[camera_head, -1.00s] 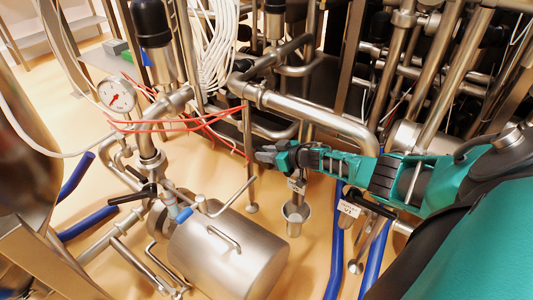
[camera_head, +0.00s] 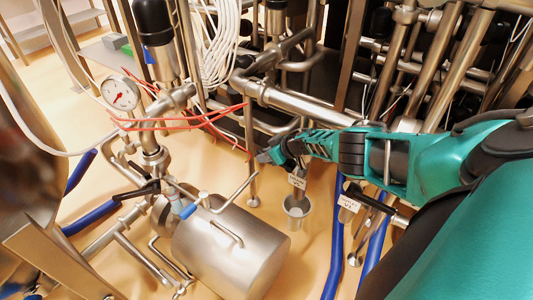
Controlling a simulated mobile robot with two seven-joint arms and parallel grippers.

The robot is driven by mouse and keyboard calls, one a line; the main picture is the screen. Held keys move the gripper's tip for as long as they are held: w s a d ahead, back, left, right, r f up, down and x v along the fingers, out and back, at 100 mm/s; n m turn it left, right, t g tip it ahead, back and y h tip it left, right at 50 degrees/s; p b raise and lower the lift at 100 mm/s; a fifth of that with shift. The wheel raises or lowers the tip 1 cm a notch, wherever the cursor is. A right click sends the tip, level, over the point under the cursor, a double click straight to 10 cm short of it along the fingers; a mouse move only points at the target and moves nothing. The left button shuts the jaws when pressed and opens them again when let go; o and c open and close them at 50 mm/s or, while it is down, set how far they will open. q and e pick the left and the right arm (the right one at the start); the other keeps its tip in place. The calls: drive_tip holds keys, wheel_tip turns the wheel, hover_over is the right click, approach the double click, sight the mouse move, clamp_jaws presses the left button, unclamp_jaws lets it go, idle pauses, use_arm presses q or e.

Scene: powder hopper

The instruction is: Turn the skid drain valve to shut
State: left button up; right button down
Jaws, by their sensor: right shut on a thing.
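The skid drain valve carries a white tag (camera_head: 297,182) and sits on a pipe above a small steel cup (camera_head: 296,211). My right gripper (camera_head: 272,156) is at the valve, just above the tag, and is shut on its handle. The fingers and teal wrist cover most of the handle and valve body, so I cannot tell the handle's exact angle. My left gripper is not in view.
A second tagged valve with a black handle (camera_head: 373,201) stands right of the cup. Blue hoses (camera_head: 335,240) run down beside it. A steel tank (camera_head: 232,252), a pressure gauge (camera_head: 121,94) and red cables (camera_head: 190,122) lie to the left. Pipes (camera_head: 310,106) crowd behind.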

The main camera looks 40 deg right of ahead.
drive_tip(key=shift+s+a+f, duration=0.3)
drive_tip(key=shift+a+f, duration=0.05)
drive_tip(key=shift+f, duration=0.15)
idle(0.3)
drive_tip(key=c, duration=1)
unclamp_jaws()
drive_tip(key=shift+w, duration=0.15)
drive_tip(key=shift+d, duration=0.15)
drive_tip(key=shift+r, duration=0.15)
